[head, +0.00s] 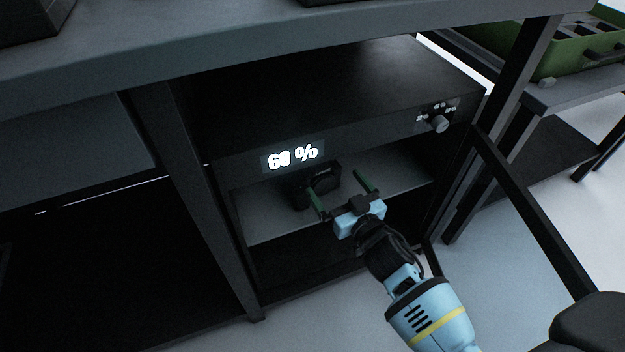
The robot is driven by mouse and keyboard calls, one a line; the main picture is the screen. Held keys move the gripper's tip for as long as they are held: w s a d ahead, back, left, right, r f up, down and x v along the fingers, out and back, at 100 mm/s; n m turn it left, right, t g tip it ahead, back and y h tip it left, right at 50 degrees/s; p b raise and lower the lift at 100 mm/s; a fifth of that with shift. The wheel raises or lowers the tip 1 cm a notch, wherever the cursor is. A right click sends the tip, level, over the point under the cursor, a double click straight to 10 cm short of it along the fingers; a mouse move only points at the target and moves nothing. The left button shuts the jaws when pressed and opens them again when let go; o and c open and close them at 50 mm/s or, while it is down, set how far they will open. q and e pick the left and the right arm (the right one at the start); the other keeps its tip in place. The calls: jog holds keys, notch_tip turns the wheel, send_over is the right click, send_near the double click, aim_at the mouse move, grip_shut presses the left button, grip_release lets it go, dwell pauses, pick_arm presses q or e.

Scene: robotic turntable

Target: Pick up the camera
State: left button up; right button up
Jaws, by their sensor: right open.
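The black camera (324,177) sits on the grey shelf (275,211) under a black unit with a lit "60 %" display. My right gripper (340,187) reaches in from the lower right, with its two green fingers spread apart. The left finger is in front of the camera's body and the right finger is to the right of it. Nothing shows between the fingers as held; I cannot tell whether a finger touches the camera. The camera is dark and partly hidden by the finger. My left gripper is not in view.
The black unit (330,95) with a knob (439,124) hangs close above the shelf. Dark table legs stand to the left (190,180) and right of the opening. A green crate (590,45) rests on another table at the upper right.

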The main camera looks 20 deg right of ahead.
aim_at(325, 169)
jog(key=w, duration=0.1)
jog(key=w+b, duration=0.1)
jog(key=w, duration=0.2)
jog(key=shift+w+a+f+b, duration=0.1)
jog(key=shift+w+a+b, duration=0.05)
jog(key=shift+a+b, duration=0.15)
jog(key=shift+w, duration=0.35)
jog(key=c, duration=1.1)
jog(key=shift+r, duration=0.25)
jog(key=shift+c, duration=1)
